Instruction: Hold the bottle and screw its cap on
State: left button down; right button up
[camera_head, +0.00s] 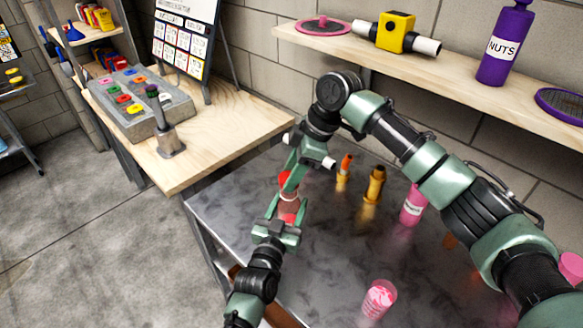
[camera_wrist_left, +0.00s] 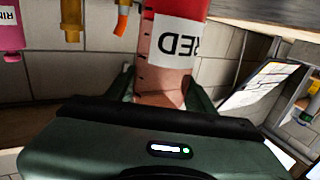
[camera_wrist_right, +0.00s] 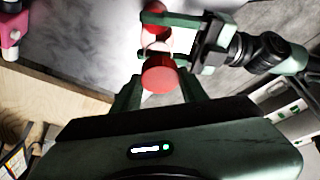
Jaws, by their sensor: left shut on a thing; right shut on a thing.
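A red bottle (camera_head: 288,215) with a white label stands over the metal table. My left gripper (camera_head: 286,209) is shut on its side. In the left wrist view the bottle (camera_wrist_left: 172,45) fills the space between the fingers, its "RED" label inverted. My right gripper (camera_head: 290,182) comes from above and is shut on the red cap (camera_head: 285,179) at the bottle's top. In the right wrist view the round cap (camera_wrist_right: 160,75) sits between the fingers, with the bottle (camera_wrist_right: 155,28) partly hidden behind it. I cannot tell whether the cap touches the bottle's neck.
On the metal table (camera_head: 335,235) stand a small orange-tipped brass piece (camera_head: 344,172), a brass bottle-shaped piece (camera_head: 374,186), a pink bottle (camera_head: 413,205) and a pink cup (camera_head: 379,299). A wooden shelf (camera_head: 470,82) runs along the wall behind my right arm. A wooden workbench (camera_head: 220,125) adjoins at left.

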dwell(0.5)
jog(key=shift+f, duration=0.85)
jog(key=shift+f, duration=0.6)
